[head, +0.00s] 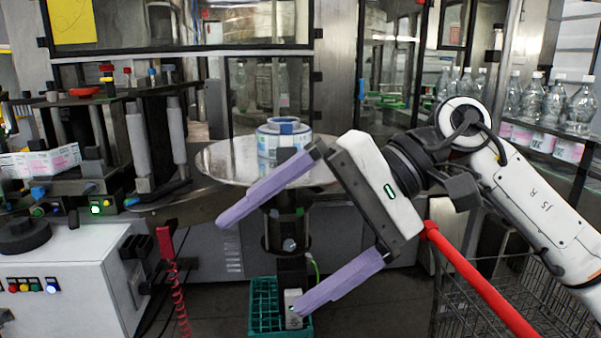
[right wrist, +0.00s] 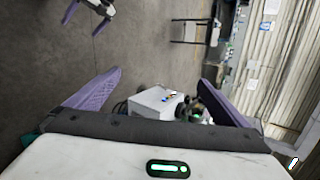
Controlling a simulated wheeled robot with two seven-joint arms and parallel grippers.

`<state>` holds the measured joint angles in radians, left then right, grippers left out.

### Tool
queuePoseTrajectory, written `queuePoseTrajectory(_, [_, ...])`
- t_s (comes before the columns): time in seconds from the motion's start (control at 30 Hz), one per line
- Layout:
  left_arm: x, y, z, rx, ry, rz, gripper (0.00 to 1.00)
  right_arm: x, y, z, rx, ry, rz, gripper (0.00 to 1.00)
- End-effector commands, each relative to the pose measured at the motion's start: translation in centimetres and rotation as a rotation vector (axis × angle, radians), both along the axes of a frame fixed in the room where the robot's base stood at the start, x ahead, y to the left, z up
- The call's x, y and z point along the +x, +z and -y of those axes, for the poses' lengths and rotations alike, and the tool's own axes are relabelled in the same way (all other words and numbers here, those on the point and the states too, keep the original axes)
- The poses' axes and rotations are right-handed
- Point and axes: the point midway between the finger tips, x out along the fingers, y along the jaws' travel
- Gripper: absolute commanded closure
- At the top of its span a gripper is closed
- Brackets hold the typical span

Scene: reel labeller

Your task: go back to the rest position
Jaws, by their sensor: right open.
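My right gripper (head: 258,268) reaches in from the right in the head view, its two purple fingers wide apart with nothing between them. It also shows in the right wrist view (right wrist: 158,80), open and empty. My left gripper (right wrist: 86,16) shows only at the top left edge of the right wrist view; its purple fingers are apart and I see nothing between them. It is out of the head view. A blue and white reel (head: 268,143) sits on the round metal plate (head: 222,163), behind my right gripper's upper finger in the picture.
A green crate (head: 264,300) stands on the floor below the plate. A wire cart (head: 520,300) with a red handle (head: 475,280) is at the lower right, close to my right arm. A white control cabinet (head: 75,280) stands at the left. Bottles (head: 553,103) line the right.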

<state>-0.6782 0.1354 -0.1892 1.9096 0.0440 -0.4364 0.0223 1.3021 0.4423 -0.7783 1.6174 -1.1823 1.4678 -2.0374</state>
Motion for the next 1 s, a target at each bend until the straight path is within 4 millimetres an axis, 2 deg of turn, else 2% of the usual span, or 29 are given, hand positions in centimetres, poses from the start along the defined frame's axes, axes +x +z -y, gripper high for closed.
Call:
queuePoseTrajectory(0.03, [0.0,0.0,0.0,0.000,0.000,0.000,0.00,-0.9,-0.7,-1.5,0.096,-0.032,-0.171,0.00])
queuePoseTrajectory(0.1, [0.0,0.0,0.0,0.000,0.000,-0.001,0.00,-1.6,-0.4,-3.0,0.227,-0.090,-0.422,0.00])
queuePoseTrajectory(0.17, [-0.1,0.0,0.0,0.000,0.000,-0.002,0.00,-1.6,-0.1,-3.8,0.329,-0.137,-0.650,0.00])
queuePoseTrajectory(0.27, [-0.2,-0.1,0.0,-0.001,0.000,-0.004,0.00,-0.6,0.2,-4.0,0.485,-0.213,-1.048,0.00])
queuePoseTrajectory(0.37, [-0.4,-0.2,0.0,0.000,-0.001,-0.008,0.00,1.6,-0.4,-2.9,0.629,-0.278,-1.470,0.00])
queuePoseTrajectory(0.47, [-0.5,-0.2,0.0,-0.001,-0.001,-0.009,0.00,4.5,-2.6,-0.8,0.766,-0.326,-1.903,0.00])
queuePoseTrajectory(0.53, [-0.5,-0.2,0.1,-0.001,-0.001,-0.010,0.00,6.5,-5.4,1.2,0.860,-0.344,-2.212,0.00])
queuePoseTrajectory(0.57, [-0.5,-0.2,0.1,-0.001,-0.001,-0.010,0.00,7.3,-6.9,2.1,0.902,-0.349,-2.344,0.00])
queuePoseTrajectory(0.67, [-0.5,-0.3,0.1,-0.001,-0.001,-0.010,0.00,9.2,-13.3,5.5,1.053,-0.335,-2.785,0.00])
queuePoseTrajectory(0.7, [-0.6,-0.3,0.1,-0.001,-0.001,-0.010,0.00,9.5,-16.1,6.7,-1.099,0.315,2.902,0.00])
queuePoseTrajectory(0.77, [-0.6,-0.3,0.1,-0.001,-0.002,-0.010,0.00,9.4,-20.3,8.5,-1.026,0.240,2.683,0.00])
queuePoseTrajectory(0.8, [-0.6,-0.3,0.1,-0.001,-0.001,-0.010,0.00,9.0,-23.2,9.7,-0.986,0.193,2.543,0.00])
queuePoseTrajectory(0.87, [-0.6,-0.3,0.1,-0.001,-0.001,-0.010,0.00,8.0,-27.4,11.3,-0.933,0.125,2.341,0.00])
queuePoseTrajectory(0.9, [-0.6,-0.3,0.1,-0.001,-0.002,-0.010,0.00,7.0,-30.2,12.2,-0.903,0.084,2.211,0.00])
queuePoseTrajectory(0.97, [-0.6,-0.3,0.1,-0.001,-0.002,-0.010,0.00,5.2,-34.2,13.5,-0.863,0.021,2.021,0.00])
queuePoseTrajectory(1.0, [-0.6,-0.3,0.1,-0.001,-0.002,-0.010,0.00,3.7,-36.8,14.3,-0.840,-0.017,1.895,0.00])
